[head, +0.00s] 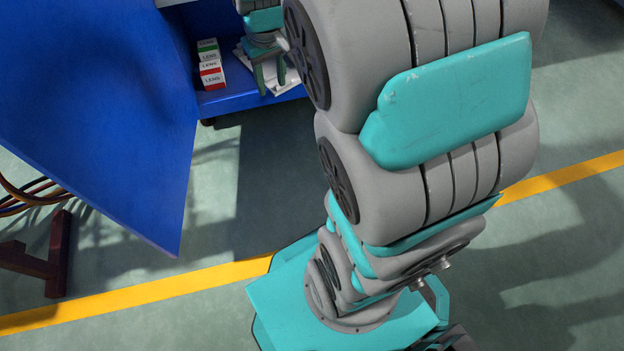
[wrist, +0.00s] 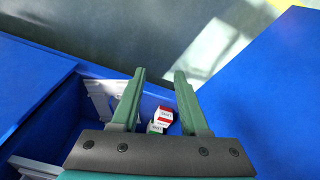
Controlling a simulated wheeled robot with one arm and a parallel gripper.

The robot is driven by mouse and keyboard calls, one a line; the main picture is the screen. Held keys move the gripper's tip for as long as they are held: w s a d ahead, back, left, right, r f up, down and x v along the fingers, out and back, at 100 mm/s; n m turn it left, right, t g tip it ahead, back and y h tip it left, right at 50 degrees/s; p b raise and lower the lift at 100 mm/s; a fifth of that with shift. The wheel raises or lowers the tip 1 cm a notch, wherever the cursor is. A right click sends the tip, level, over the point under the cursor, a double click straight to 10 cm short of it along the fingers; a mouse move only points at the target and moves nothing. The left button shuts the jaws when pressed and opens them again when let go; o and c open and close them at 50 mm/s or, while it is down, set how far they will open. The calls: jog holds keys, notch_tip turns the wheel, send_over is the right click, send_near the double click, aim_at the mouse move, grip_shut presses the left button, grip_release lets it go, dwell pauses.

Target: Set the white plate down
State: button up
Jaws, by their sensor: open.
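White flat pieces (head: 291,82) lie on the blue shelf under my gripper (head: 271,78) in the head view, partly hidden by it. In the wrist view a white plate with cut-outs (wrist: 100,90) lies in the blue bay, left of my gripper (wrist: 160,74). Another white piece (wrist: 32,167) shows at the lower left; I cannot tell which one is the task's plate. My gripper is open, its two green fingers apart with nothing visible between the tips.
Small LENS boxes, one red and white (head: 211,75) and one green and white (head: 208,46), stand left of my gripper on the shelf. A large blue panel (head: 100,110) stands at the left. The floor in front (head: 270,180) is clear.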

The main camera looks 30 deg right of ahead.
jog(key=s+a+g, duration=0.1)
jog(key=s+a, duration=0.2)
jog(key=s, duration=1)
jog(key=s+a+r+g, duration=0.1)
jog(key=s+a+g, duration=0.1)
jog(key=s, duration=1)
jog(key=shift+s+a+r, duration=0.2)
jog(key=shift+s+a, duration=0.15)
jog(key=shift+a, duration=0.05)
